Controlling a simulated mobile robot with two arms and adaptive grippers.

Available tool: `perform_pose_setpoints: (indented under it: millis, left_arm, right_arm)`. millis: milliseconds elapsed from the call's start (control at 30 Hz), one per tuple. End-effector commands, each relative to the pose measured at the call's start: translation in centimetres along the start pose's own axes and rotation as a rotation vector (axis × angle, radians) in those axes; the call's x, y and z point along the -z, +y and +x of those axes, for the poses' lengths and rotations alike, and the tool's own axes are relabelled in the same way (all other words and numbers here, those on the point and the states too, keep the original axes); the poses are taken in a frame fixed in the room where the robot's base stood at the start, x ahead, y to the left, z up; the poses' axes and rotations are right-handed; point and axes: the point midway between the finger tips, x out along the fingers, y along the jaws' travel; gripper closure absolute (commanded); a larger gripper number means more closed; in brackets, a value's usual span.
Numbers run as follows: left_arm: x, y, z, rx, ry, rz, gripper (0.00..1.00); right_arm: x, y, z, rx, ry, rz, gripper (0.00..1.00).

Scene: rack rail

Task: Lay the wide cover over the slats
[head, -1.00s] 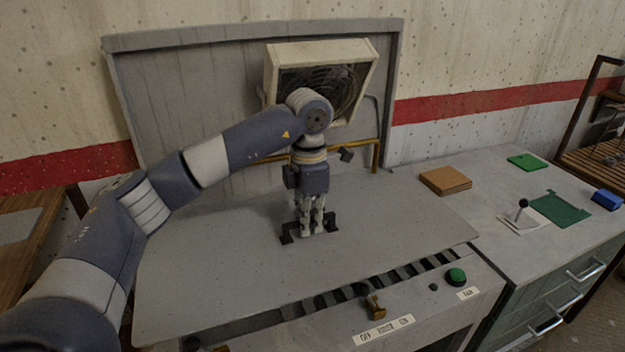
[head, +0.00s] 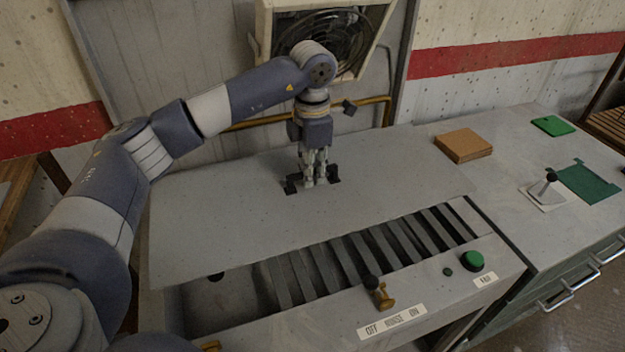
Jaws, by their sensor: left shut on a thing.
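The wide cover (head: 230,225) is a large flat grey panel with a black handle (head: 333,174) on its top. It lies over the rear part of the bench opening. The dark slats (head: 350,260) show in a row in front of the cover's near edge; their rear parts are hidden under it. My left gripper (head: 314,182) points down and is shut on the cover's handle. My right gripper is not in view.
A control strip at the front has a brass-and-black knob (head: 378,292), a green button (head: 473,260) and labels. A fan box (head: 325,35) stands behind. The right bench holds brown tiles (head: 463,145), a green plate (head: 590,183) and a small lever (head: 547,186).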

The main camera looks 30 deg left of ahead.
Motion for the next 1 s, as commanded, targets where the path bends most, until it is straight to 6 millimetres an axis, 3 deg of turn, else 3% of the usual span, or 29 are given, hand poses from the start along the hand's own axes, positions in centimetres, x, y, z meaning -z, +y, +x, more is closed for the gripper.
perform_pose_setpoints:
  millis: [100, 233, 567, 1000]
  left_arm:
    - [0.0, 0.0, 1.7, 0.000, -0.001, -0.001, 1.00]
    - [0.0, 0.1, 2.5, -0.001, -0.003, -0.001, 1.00]
    - [0.0, 0.1, 4.1, -0.001, -0.002, -0.001, 1.00]
    - [0.0, 0.0, 8.6, 0.000, -0.002, -0.001, 1.00]
  right_arm:
    - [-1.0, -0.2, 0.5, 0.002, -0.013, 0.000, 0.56]
    - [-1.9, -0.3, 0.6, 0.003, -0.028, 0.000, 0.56]
    - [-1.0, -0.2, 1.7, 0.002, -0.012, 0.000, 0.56]
    - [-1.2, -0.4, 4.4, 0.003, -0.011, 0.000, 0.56]
